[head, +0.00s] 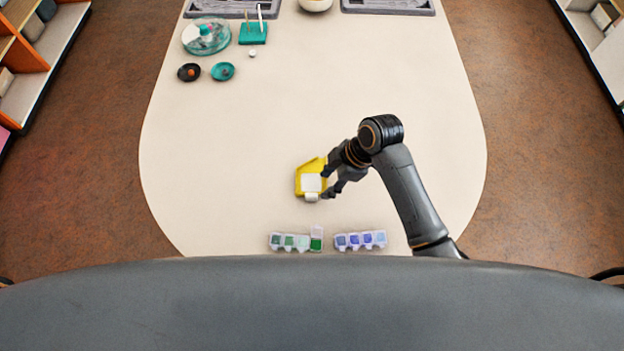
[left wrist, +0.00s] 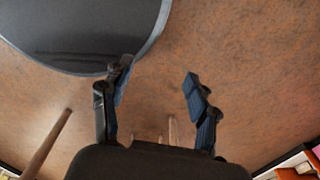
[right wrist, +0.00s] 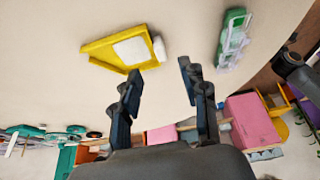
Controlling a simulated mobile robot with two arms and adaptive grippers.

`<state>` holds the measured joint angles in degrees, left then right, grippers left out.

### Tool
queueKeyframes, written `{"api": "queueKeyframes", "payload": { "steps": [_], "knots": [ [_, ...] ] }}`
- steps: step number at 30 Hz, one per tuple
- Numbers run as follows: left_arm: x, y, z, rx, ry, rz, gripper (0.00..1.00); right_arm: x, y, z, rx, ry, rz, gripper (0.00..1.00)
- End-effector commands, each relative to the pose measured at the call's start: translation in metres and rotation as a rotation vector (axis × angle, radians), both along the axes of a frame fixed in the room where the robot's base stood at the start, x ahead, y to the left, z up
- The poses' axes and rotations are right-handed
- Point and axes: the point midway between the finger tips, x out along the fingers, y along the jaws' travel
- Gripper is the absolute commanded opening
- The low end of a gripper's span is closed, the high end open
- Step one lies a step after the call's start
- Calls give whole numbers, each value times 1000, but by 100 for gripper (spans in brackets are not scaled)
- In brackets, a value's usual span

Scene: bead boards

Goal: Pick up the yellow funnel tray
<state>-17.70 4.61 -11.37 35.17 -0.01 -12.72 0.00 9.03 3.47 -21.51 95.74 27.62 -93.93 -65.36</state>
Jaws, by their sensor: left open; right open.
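My right gripper (head: 327,184) is open at the tray's right side. In the right wrist view the tray (right wrist: 95,49) lies beyond the fingertips and to the left; the open right gripper (right wrist: 160,67) holds nothing. My left gripper (left wrist: 158,70) is open and empty above the brown floor, and is not seen in the head view.
A green bead box (head: 290,242) with one lid raised and a blue-purple bead box (head: 360,240) stand at the near edge. Two small bowls, a round teal container (head: 206,36) and a teal stand (head: 253,33) are at the far left. The table's middle is clear.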

Motion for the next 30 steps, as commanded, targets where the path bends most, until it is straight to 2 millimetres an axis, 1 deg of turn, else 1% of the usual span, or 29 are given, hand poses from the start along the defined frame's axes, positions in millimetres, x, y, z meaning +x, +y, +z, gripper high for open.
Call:
{"api": "queueKeyframes", "payload": {
  "steps": [1,5,8,11,14,19,22,28,29,30],
  "knots": [
    [-4,0,1,0,6,0,60,0,4,-7,1,3,-2,44],
    [-6,0,1,1,8,-1,60,0,8,-20,0,2,-1,44],
    [-1,0,2,-1,1,-1,60,0,10,-24,-1,0,-1,44],
    [11,-1,7,-2,-15,-1,60,-1,17,-31,1,4,-2,44],
    [21,-2,13,-4,-33,-2,60,-1,25,-43,1,4,-2,44],
    [21,-3,14,-5,-33,-2,60,-1,32,-63,0,2,-4,44],
    [17,-2,14,-5,-27,-2,60,-1,34,-68,-1,0,-2,44],
    [10,-2,13,-3,-17,-2,60,0,34,-69,-1,-1,-3,44],
    [10,-2,13,-3,-16,-2,60,0,34,-69,-1,-1,-3,42],
    [10,-2,13,-3,-15,-2,60,0,34,-69,-1,-1,-3,34]
  ]
}}
